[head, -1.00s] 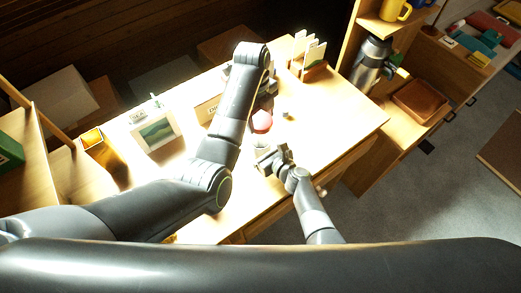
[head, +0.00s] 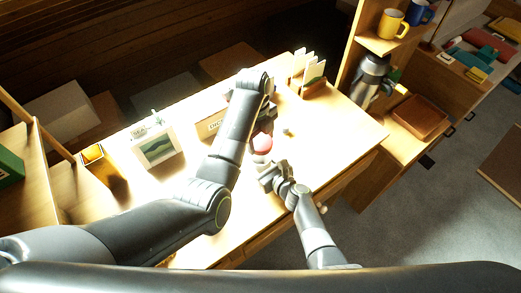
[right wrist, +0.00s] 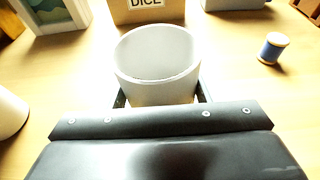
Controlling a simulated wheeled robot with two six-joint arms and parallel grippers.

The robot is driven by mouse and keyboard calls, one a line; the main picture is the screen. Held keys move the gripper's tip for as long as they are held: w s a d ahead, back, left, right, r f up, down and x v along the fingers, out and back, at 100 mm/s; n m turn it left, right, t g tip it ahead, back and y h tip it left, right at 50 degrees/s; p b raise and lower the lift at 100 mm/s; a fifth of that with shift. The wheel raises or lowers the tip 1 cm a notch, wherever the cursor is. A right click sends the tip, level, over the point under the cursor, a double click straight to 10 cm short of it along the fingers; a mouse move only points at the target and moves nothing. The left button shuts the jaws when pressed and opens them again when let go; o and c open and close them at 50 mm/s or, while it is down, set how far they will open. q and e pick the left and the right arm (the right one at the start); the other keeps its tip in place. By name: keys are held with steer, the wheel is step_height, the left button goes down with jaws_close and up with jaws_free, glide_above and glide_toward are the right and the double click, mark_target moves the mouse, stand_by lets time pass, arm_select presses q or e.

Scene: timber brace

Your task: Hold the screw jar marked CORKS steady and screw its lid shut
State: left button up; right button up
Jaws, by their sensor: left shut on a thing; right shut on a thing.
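The screw jar (right wrist: 157,88) is a pale, frosted, open-topped cylinder, upright in the right wrist view. No CORKS mark shows on the side I see. My right gripper (head: 268,172) is shut around the jar's body, one finger on each side in the right wrist view. The lid is apart from the jar's rim, which is uncovered in the right wrist view.
A box marked DICE (right wrist: 145,10) stands behind the jar. A blue thread spool (right wrist: 273,48) is to its right, and a white round object (right wrist: 10,112) to its left. A picture frame (head: 158,146) and a card holder (head: 312,84) stand on the table. The table's right part is clear.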

arm_select(q)
steer(key=shift+f, duration=1.35)
steer(key=shift+f, duration=0.9)
steer(key=shift+f, duration=0.5)
steer(key=shift+f, duration=0.1)
arm_select(e)
jaws_close()
arm_select(q)
steer(key=m, duration=0.5)
steer(key=shift+w, duration=0.1)
steer(key=m+y, duration=0.1)
steer(key=m, duration=0.3)
steer(key=shift+m, duration=0.4)
steer(key=o, duration=0.9)
